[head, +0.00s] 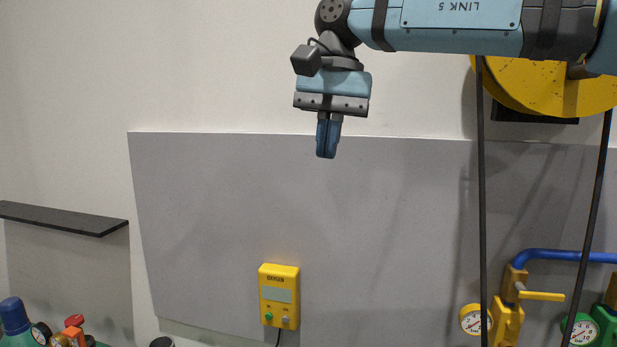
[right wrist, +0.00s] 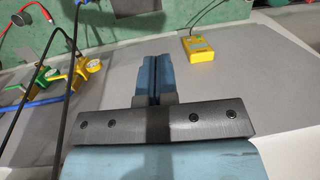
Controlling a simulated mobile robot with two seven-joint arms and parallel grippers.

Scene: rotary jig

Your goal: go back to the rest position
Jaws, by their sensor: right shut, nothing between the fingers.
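My right gripper (head: 327,138) hangs from the blue arm that comes in from the upper right in the head view. Its fingers point down and are shut together with nothing between them. It is in front of the grey wall panel (head: 390,200), touching nothing that I can see. In the right wrist view the two blue fingers of my right gripper (right wrist: 155,72) lie side by side. My left gripper is in neither view.
A yellow gas meter (head: 279,296) is on the panel, below the gripper. A yellow wheel (head: 535,88) with hanging black cables (head: 482,200) is at the right. Blue pipe (head: 560,256) and gauges (head: 475,320) are lower right. A dark shelf (head: 65,219) is at left.

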